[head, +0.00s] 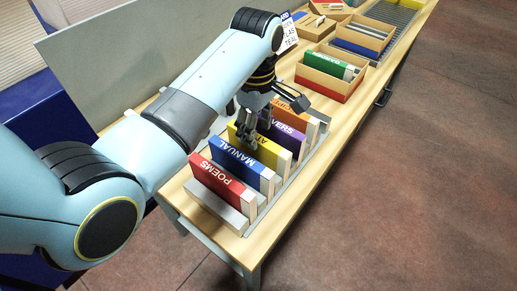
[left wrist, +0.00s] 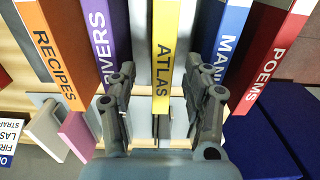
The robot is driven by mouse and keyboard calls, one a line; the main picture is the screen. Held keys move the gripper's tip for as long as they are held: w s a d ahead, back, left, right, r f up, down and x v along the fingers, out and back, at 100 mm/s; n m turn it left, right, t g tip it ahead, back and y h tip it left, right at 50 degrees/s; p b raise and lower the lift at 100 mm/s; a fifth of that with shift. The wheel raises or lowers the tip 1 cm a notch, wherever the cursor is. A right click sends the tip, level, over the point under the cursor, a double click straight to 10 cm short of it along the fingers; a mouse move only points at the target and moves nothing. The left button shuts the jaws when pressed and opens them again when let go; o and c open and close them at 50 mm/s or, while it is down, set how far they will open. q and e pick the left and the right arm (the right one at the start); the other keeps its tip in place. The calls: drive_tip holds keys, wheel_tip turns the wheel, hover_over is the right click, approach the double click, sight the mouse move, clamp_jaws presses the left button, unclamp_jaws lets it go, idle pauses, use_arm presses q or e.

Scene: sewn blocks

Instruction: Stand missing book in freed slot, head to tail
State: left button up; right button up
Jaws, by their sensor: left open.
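The yellow ATLAS book (head: 262,148) stands in the row between the blue MANUAL book (head: 243,166) and the purple RIVERS book (head: 288,135). The red POEMS book (head: 222,181) is at the near end and the orange RECIPES book (head: 292,104) at the far end. My left gripper (head: 252,138) is open at the top of ATLAS. In the left wrist view the fingers of the gripper (left wrist: 160,75) lie either side of the ATLAS spine (left wrist: 163,62); contact cannot be told. My right gripper is not in view.
A grey rack (head: 222,208) holds the row near the table's front end. Behind it a cardboard box (head: 322,86) holds a green book (head: 328,64). Another box (head: 361,35), a sign (head: 287,38) and a grey panel (head: 120,55) stand around.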

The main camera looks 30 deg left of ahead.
sight(258, 139)
use_arm(q)
drive_tip(key=shift+s+d+f, duration=0.15)
drive_tip(key=shift+f, duration=0.45)
drive_tip(key=shift+s+d+f, duration=0.1)
drive_tip(key=shift+f, duration=0.5)
drive_tip(key=shift+w+f, duration=0.1)
drive_tip(key=shift+f, duration=0.4)
drive_tip(key=shift+c, duration=0.3)
clamp_jaws()
drive_tip(key=shift+r, duration=0.1)
